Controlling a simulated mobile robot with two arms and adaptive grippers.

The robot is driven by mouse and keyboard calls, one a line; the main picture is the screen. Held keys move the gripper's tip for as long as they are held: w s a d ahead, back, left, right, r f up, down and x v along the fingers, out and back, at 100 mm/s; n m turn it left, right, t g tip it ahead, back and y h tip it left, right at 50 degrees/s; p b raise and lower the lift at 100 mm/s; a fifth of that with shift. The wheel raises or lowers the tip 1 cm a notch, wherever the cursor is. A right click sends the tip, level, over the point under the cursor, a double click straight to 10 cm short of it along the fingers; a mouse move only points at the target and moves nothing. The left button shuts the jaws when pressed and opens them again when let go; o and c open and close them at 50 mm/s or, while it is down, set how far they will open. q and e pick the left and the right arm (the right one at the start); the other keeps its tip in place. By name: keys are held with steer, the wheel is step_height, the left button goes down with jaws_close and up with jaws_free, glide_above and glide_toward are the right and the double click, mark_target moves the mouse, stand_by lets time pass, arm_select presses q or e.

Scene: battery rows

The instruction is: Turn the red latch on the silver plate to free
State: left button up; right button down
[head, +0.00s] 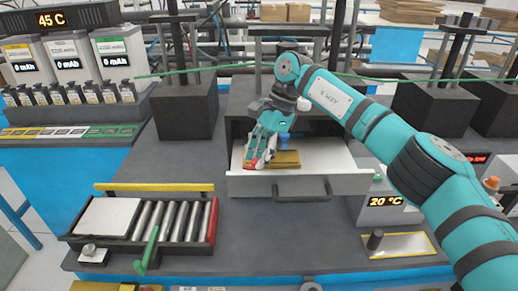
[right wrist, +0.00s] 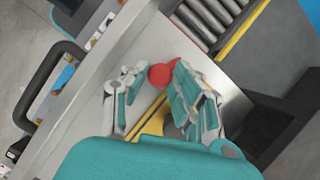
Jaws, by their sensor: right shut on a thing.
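My right gripper (head: 262,150) reaches down into an open light-grey drawer (head: 345,183). A small red piece (head: 255,164) shows at its fingertips. In the right wrist view, a rounded red piece (right wrist: 161,74) sits between the two fingers of my right gripper (right wrist: 152,88), which is shut on it. Whether this is the red latch, and how it is turned, I cannot tell. A yellow-brown plate (head: 287,159) lies in the drawer beside the fingers, and its yellow part (right wrist: 153,122) shows in the right wrist view. No silver plate is clear under the red piece. My left gripper is not in view.
A blue piece (head: 284,140) stands behind the yellow-brown plate. The drawer handle (head: 301,190) juts out in front. A roller tray (head: 150,219) with a green lever (head: 150,247) is at left. A plate with a dark knob (head: 405,244) lies at right. Dark bench between is clear.

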steer(key=shift+w+r+n+g+h+p, duration=0.1)
steer(key=shift+n+g+h+p, duration=0.2)
steer(key=shift+n+p, duration=0.6)
steer(key=shift+n+g+h+p, duration=0.25)
steer(key=shift+n+p, duration=0.2)
steer(key=shift+n, duration=0.75)
steer(key=c, duration=1.1)
jaws_free()
steer(key=shift+o, duration=0.2)
